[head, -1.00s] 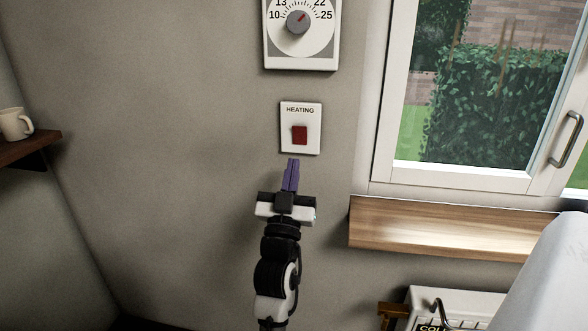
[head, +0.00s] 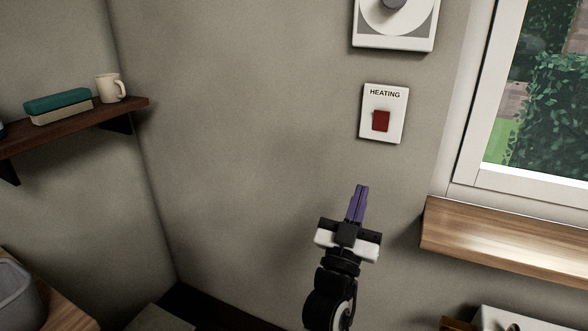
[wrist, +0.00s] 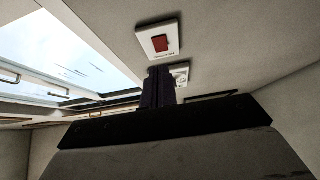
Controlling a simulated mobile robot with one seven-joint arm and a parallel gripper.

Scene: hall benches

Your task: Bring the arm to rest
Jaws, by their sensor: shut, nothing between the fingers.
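My gripper (head: 361,190) is in the head view, right of the middle, with its purple fingers pointing up and closed together, holding nothing. My arm reaches up from the bottom edge. The gripper is below the heating switch (head: 382,121), a white plate with a red rocker on the wall, and looks apart from it. In the wrist view the fingers (wrist: 158,76) point towards the wall, with the switch plate (wrist: 172,40) just above them.
A dial (head: 427,36) is above the switch, cut by the frame's top. A wooden sill (head: 500,238) is under the window at right. A shelf (head: 60,129) with a mug (head: 111,88) and books (head: 58,106) is at left. A grey bin (head: 14,298) stands lower left. Wall between is bare.

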